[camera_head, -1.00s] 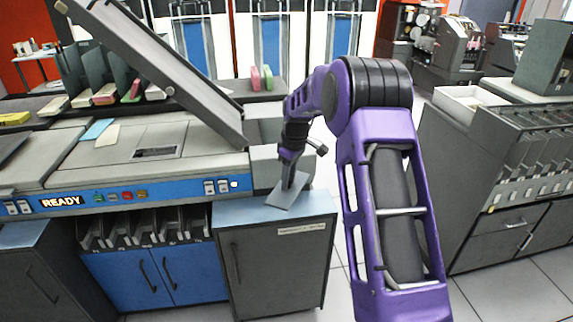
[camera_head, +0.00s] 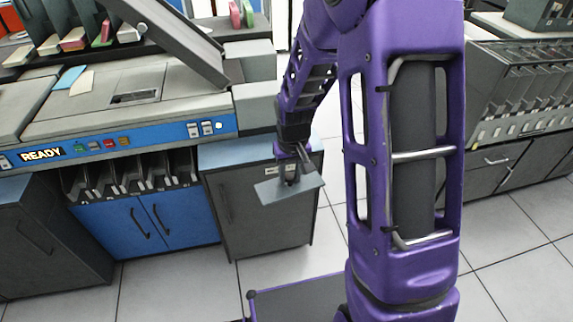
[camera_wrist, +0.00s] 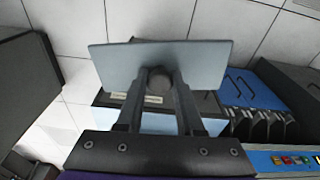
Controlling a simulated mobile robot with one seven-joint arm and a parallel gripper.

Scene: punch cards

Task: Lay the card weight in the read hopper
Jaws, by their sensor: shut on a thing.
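The card weight (camera_head: 291,188) is a thin grey rectangular plate with a round dark knob. My gripper (camera_head: 292,176) is shut on its knob and holds it in the air, in front of the grey cabinet (camera_head: 262,212). In the wrist view the plate (camera_wrist: 205,60) spans ahead of the fingers, with the knob pinched between the fingertips (camera_wrist: 160,80). The card machine with the READY panel (camera_head: 165,140) stands at left, with a long sloped tray (camera_head: 165,35) rising to the upper left. I cannot tell for certain which part is the read hopper.
Blue cabinet doors (camera_head: 150,228) lie under a row of dark pockets (camera_head: 130,178). Another grey machine with slots (camera_head: 515,100) stands at right. Pink and green blocks (camera_head: 242,14) sit at the top. Tiled floor (camera_head: 180,285) is open in front.

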